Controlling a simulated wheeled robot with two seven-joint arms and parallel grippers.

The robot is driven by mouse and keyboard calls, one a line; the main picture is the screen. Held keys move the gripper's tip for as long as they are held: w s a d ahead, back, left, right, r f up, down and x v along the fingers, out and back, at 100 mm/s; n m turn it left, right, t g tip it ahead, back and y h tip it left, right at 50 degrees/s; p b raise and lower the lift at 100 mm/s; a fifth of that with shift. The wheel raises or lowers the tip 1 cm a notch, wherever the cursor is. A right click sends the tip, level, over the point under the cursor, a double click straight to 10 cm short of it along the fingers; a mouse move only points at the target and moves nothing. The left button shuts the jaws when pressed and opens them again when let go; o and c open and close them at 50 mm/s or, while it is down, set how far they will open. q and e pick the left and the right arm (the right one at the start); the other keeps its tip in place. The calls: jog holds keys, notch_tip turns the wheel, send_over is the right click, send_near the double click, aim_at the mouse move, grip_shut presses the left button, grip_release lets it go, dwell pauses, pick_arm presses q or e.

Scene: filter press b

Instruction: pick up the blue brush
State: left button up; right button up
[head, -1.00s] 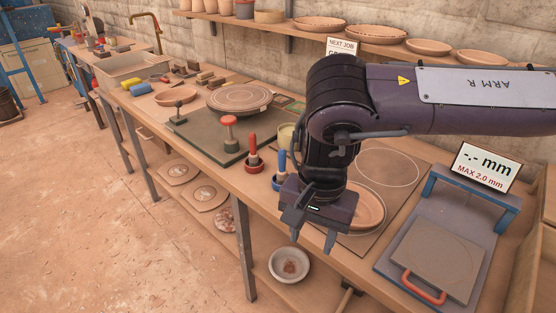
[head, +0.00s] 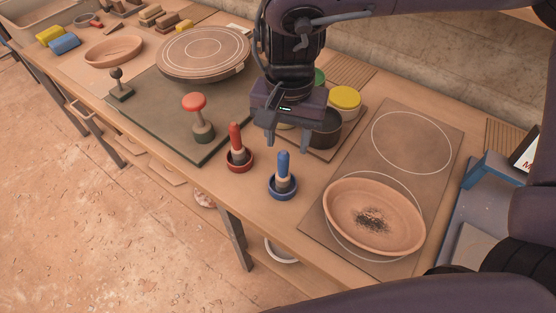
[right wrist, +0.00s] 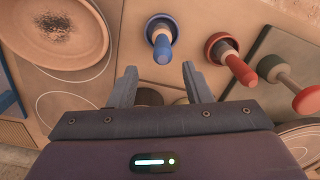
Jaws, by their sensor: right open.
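The blue brush (head: 283,168) stands upright, handle up, in a small blue round holder (head: 283,190) near the front edge of the bench. It also shows in the right wrist view (right wrist: 162,46), just beyond the fingertips. My right gripper (head: 288,148) is open and empty. In the head view its fingers appear just above and behind the brush handle, apart from it. The fingers also show in the right wrist view (right wrist: 158,72), with nothing between them but bench and items beyond. My left gripper is not visible.
A red brush (head: 236,140) in a red holder stands close left. A red-knobbed stamp (head: 195,108) is farther left. Yellow-lidded jars (head: 344,98) stand behind the gripper. A clay dish (head: 374,217) with dark crumbs lies to the right on a board.

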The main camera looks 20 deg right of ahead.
aim_at(286, 152)
jog(key=f, duration=0.3)
jog(key=shift+s+a+f, duration=0.1)
jog(key=shift+s+a, duration=0.15)
jog(key=shift+s, duration=0.1)
jog(key=f, duration=0.3)
jog(key=shift+w+a+f+p, duration=0.1)
jog(key=shift+a+f+p, duration=0.15)
jog(key=shift+p, duration=0.1)
jog(key=shift+d, duration=0.1)
jog(key=c, duration=0.7)
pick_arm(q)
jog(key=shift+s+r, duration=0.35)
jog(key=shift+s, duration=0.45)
pick_arm(e)
grip_shut()
jog(key=shift+r, duration=0.1)
